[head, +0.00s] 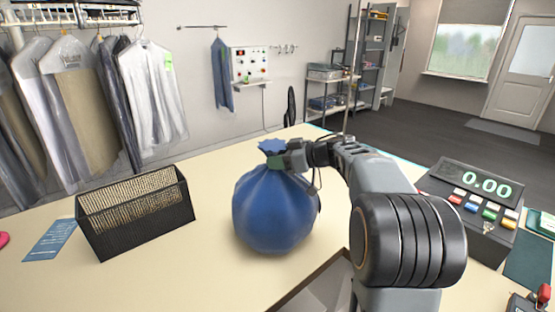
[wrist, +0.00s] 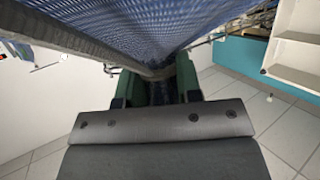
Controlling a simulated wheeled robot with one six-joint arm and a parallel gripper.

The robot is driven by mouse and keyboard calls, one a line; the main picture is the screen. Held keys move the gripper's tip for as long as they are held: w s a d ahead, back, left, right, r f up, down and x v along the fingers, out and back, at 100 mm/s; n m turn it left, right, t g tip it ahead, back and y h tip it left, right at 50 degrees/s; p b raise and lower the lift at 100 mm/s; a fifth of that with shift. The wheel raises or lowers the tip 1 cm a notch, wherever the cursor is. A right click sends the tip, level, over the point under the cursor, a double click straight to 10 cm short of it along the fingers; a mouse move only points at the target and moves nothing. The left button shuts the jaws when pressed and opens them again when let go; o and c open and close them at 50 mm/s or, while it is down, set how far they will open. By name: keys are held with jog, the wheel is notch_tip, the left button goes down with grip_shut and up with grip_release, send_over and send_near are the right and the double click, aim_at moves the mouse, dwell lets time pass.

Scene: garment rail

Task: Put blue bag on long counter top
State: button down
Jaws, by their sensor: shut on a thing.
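The blue bag (head: 272,212) is a full, round sack with a gathered neck, upright at the middle of the head view. My gripper (head: 288,160) is shut on its neck, just under the frilled top. In the wrist view the bag (wrist: 160,28) fills the upper part, and the green fingers of my gripper (wrist: 160,90) close on its gathered cloth. The long counter top (head: 205,285) is pale cream and spreads below and around the bag in the head view. I cannot tell whether the bag's underside touches the counter top or hangs just above it.
A black mesh basket (head: 140,220) stands left of the bag, near a blue card (head: 50,240). A cash register (head: 470,205) stands at the right. An open box-like recess (head: 320,285) is at the front. Bare counter lies between basket and bag.

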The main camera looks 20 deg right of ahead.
jog(key=c, duration=0.8)
grip_release()
jog(key=shift+f, duration=0.1)
